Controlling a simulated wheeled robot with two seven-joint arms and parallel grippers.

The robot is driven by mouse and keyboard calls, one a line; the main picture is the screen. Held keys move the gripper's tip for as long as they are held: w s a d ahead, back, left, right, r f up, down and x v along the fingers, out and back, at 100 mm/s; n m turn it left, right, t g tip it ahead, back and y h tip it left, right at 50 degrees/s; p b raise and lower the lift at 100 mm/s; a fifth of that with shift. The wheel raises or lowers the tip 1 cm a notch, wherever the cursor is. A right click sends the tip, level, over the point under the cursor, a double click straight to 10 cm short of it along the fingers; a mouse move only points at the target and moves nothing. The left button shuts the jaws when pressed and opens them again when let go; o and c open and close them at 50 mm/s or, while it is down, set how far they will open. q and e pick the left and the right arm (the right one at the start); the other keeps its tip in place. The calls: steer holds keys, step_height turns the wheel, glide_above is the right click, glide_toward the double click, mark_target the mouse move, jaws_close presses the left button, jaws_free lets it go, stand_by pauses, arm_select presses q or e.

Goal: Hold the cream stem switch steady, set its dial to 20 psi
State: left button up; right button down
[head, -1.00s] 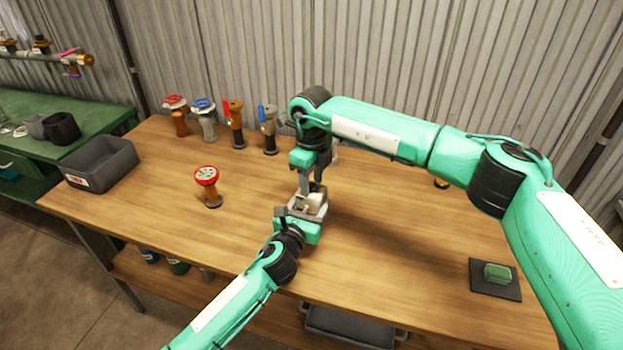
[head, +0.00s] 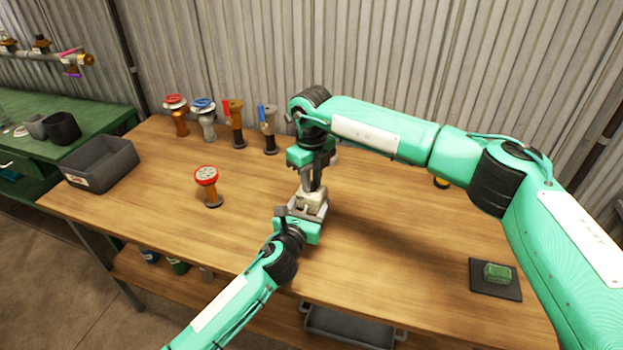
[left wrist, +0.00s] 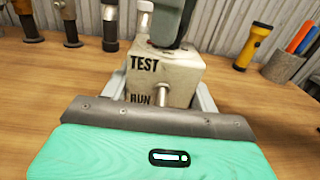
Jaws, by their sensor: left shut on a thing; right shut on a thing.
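The cream stem switch (head: 309,204) stands on the wooden table between my two grippers. In the left wrist view the cream stem switch (left wrist: 176,75) is a cream block with "TEST" and "RUN" on its face and a short metal stem at the front. My left gripper (head: 305,216) is shut on its body from the front, one finger on each side. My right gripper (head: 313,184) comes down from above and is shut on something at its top. The right fingers (left wrist: 170,25) cover the dial, so its setting cannot be read.
A red-topped valve (head: 207,185) stands to the left. Several valves (head: 236,122) line the back. A grey bin (head: 102,163) sits at the left end, and a green block on a dark pad (head: 497,273) at the right. A yellow torch (left wrist: 254,46) stands behind.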

mark_target(312, 183)
steer(key=m, duration=0.6)
steer(key=shift+w+m, duration=0.1)
steer(key=shift+m, duration=0.3)
steer(key=shift+r, duration=0.1)
stand_by(0.3)
steer(key=c, duration=1.2)
jaws_free()
steer(key=shift+c, duration=0.2)
step_height(312, 183, up, 12)
